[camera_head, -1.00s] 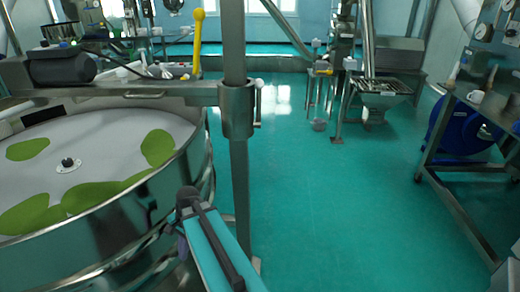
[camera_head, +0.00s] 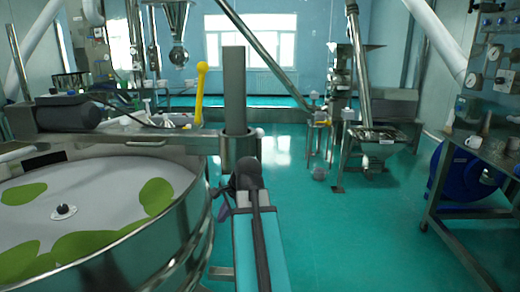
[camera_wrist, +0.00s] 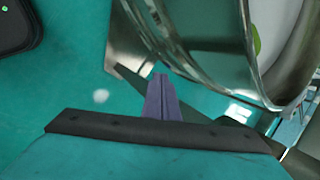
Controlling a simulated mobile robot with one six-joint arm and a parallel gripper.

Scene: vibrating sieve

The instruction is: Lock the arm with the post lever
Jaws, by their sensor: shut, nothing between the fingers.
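The upright metal post (camera_head: 234,90) stands at centre in the head view, with a collar (camera_head: 238,150) around it. A small lever with a pale knob (camera_head: 260,132) sticks out at the collar's right side; its lower part is hidden behind my arm. The sieve's horizontal arm (camera_head: 150,143) runs left from the collar across the round sieve (camera_head: 110,200). My gripper (camera_head: 222,208) shows small and purple below the collar, partly hidden by my arm. In the wrist view, its purple fingers (camera_wrist: 161,80) are together and empty, beside the sieve's metal wall (camera_wrist: 205,65). The lever is not identifiable there.
A dark motor (camera_head: 68,113) and a yellow handle (camera_head: 200,90) stand on or behind the sieve's arm. A bench with a blue drum (camera_head: 470,170) is at the right. Green floor (camera_head: 345,230) is clear right of the post.

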